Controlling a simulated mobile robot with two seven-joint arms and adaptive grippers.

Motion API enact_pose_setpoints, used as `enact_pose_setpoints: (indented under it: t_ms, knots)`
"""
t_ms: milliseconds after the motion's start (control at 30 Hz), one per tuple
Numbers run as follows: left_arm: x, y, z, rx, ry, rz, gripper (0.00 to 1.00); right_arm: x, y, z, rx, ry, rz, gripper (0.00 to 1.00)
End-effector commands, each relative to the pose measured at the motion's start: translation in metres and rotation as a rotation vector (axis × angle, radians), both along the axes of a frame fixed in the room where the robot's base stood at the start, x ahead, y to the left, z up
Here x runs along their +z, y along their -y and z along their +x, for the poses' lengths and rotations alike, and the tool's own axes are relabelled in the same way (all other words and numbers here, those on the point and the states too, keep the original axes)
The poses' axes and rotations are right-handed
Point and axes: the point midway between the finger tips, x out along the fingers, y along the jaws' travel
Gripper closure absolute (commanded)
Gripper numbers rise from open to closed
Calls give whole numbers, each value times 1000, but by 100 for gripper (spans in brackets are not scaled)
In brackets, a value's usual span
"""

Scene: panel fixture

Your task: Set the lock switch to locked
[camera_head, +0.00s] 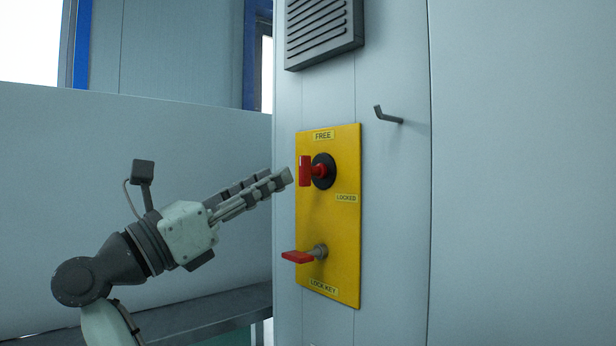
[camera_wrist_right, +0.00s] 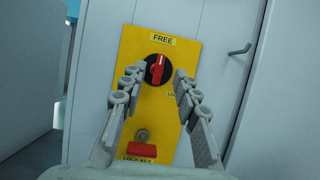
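The yellow panel (camera_head: 335,240) carries a rotary lock switch with a red handle (camera_head: 305,171) on a round black base. It also shows in the right wrist view (camera_wrist_right: 157,70). The handle stands upright, in line with the FREE label (camera_head: 323,135) above it. The LOCKED label (camera_head: 346,198) is at the switch's lower right. My right gripper (camera_head: 284,178) is open and empty, its fingertips just short of the handle. In the right wrist view its fingers (camera_wrist_right: 157,75) appear on either side of the switch, apart from it. My left gripper is not in view.
A red lock key (camera_head: 298,257) sticks out from the panel below the switch, above the LOCK KEY label. A grey hook (camera_head: 388,116) juts from the wall at upper right. A vent (camera_head: 322,30) is above the panel. A grey bench (camera_head: 200,315) runs along the lower left.

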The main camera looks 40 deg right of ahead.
Motion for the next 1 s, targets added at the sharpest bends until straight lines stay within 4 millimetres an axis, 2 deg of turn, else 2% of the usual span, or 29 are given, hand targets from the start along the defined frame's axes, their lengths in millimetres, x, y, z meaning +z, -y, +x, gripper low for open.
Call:
enact_pose_setpoints:
  t_ms: [133, 533, 700, 933, 1000]
  knots:
    - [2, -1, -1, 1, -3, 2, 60, 2, 10, -1, 6, 19, 39, 69]
    - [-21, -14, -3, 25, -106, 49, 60, 25, 64, 3, 4, 16, 34, 69]
    - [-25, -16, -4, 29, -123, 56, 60, 27, 72, 4, 5, 16, 34, 69]
    - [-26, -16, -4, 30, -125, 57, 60, 27, 73, 4, 5, 15, 34, 69]
    - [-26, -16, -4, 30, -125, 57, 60, 27, 73, 4, 5, 15, 34, 78]
